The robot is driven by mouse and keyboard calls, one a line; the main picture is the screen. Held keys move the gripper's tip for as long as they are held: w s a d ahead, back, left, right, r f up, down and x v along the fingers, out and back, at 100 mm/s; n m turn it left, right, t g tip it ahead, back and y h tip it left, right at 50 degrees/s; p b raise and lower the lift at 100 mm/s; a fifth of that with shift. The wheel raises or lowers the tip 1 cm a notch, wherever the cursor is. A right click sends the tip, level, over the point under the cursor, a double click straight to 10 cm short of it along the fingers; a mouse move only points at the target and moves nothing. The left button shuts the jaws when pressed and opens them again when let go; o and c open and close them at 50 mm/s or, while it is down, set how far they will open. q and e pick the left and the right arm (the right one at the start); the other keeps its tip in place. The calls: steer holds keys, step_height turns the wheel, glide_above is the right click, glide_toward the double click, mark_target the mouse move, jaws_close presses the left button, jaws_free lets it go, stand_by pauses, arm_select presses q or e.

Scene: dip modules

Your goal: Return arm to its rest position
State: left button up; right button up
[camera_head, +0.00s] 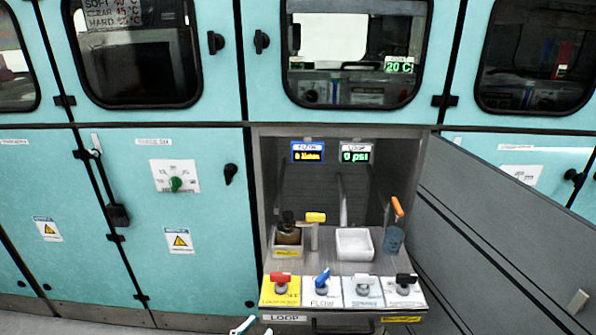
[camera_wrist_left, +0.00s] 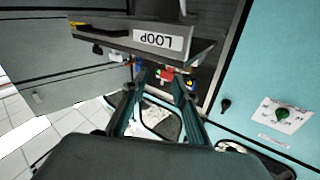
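My left gripper (camera_head: 255,328) shows only as fingertips at the bottom edge of the head view, below and left of the LOOP panel (camera_head: 342,319). In the left wrist view its two fingers (camera_wrist_left: 160,78) stand apart with nothing between them, so it is open and empty. That view is upside down, and the LOOP label (camera_wrist_left: 161,40) appears beyond the fingers. Most of the left arm is hidden below the head view. My right gripper is in neither view.
An open bay holds a row of coloured valve handles (camera_head: 320,283), a white tub (camera_head: 354,245), a brown bottle (camera_head: 288,232) and a blue cup (camera_head: 393,240). A grey door (camera_head: 490,235) swings out at right. Teal cabinets (camera_head: 210,270) stand left; white floor tiles (camera_wrist_left: 75,130) show.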

arm_select(q)
steer(key=s+a+f+n+g+y+p, duration=0.1)
steer(key=s+a+f+y, duration=0.1)
steer(key=s, duration=0.4)
steer(key=s+a+f+n+g+y+p, duration=0.2)
steer(key=s+a+f+y, duration=0.1)
steer(key=s, duration=0.4)
steer(key=s+a+f+n+g+y+p, duration=0.1)
steer(key=s+a+f+y, duration=0.1)
steer(key=s+a, duration=0.3)
steer(key=shift+s+f+g+y, duration=0.3)
steer(key=shift+s+f+y, duration=0.1)
steer(key=shift+s+y, duration=0.4)
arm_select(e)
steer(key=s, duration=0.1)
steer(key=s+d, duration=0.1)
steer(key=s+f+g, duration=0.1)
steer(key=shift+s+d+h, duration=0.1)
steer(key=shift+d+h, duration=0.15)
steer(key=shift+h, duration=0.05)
arm_select(q)
steer(key=shift+s, duration=0.1)
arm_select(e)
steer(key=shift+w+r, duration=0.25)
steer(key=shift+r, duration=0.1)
